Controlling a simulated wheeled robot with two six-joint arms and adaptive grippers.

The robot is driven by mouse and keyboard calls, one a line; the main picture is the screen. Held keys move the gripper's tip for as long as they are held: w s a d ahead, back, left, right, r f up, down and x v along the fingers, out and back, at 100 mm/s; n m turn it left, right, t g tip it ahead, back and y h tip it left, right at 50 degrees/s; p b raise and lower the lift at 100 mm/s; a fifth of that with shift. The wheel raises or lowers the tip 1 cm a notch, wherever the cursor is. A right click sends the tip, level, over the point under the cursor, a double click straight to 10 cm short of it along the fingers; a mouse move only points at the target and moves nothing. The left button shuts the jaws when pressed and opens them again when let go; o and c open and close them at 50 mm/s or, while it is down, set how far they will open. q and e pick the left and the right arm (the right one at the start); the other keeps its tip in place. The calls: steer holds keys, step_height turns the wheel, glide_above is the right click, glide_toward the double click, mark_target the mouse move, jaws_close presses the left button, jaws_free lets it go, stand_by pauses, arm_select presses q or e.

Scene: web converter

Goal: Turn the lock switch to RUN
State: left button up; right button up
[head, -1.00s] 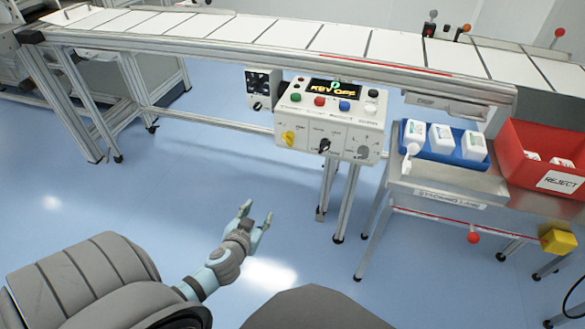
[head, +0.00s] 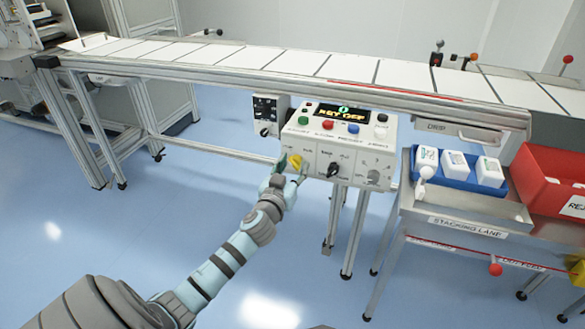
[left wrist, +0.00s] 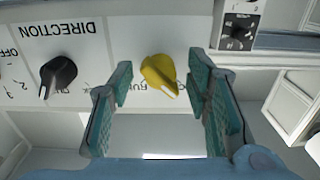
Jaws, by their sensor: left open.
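My left gripper (head: 290,178) is open at the panel, one finger on each side of the switch with gaps showing. My right gripper is not in view.
A black DIRECTION knob (left wrist: 58,76) is close beside the yellow switch. A small black-faced module (head: 267,113) is at the box's left. A blue tray (head: 467,183) with white bottles and a red bin (head: 550,200) stand at the right. Floor below is clear.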

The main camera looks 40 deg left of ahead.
arm_select(q)
jaws_close()
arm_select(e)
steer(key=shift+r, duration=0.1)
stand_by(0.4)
arm_select(q)
steer(key=m, duration=0.3)
steer(key=shift+f+m+p, duration=0.1)
steer(key=shift+m+p, duration=0.25)
steer(key=shift+m, duration=0.05)
steer(key=m+p, duration=0.3)
steer(key=m, duration=1.1)
steer(key=shift+s+a, duration=0.1)
steer(key=c, duration=1)
jaws_free()
steer(key=shift+c, duration=0.2)
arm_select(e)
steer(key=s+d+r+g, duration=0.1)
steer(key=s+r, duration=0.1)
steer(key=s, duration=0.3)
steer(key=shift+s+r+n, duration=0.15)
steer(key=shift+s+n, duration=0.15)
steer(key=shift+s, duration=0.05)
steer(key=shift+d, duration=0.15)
